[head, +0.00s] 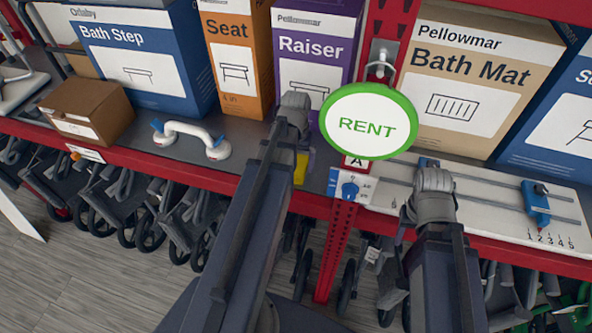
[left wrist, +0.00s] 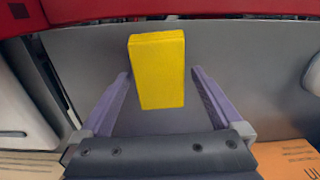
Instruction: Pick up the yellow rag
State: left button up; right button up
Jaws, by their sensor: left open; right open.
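The yellow rag (left wrist: 157,70) is a folded yellow block lying on the grey shelf. In the left wrist view it lies between and just beyond the two spread fingers of my left gripper (left wrist: 160,82), with a gap on each side. In the head view only a strip of the rag (head: 301,168) shows beside my left gripper (head: 295,115), which hides the rest. My right gripper (head: 433,182) is over the white panel at the right, its fingers mostly hidden by the wrist.
A round green-rimmed RENT sign (head: 367,124) hangs between my grippers. A white grab handle (head: 192,138) and a brown carton (head: 87,112) are on the shelf at left. Boxes line the back, including the Bath Mat box (head: 470,75). A red edge (head: 230,183) runs along the front.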

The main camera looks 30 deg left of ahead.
pick_arm(q)
jog(key=c, duration=1.2)
jog(key=shift+r, duration=0.1)
notch_tip(320, 180, up, 10)
jog(key=p, duration=1)
jog(key=o, duration=0.8)
jog(key=shift+c, duration=0.2)
jog(key=c, duration=0.6)
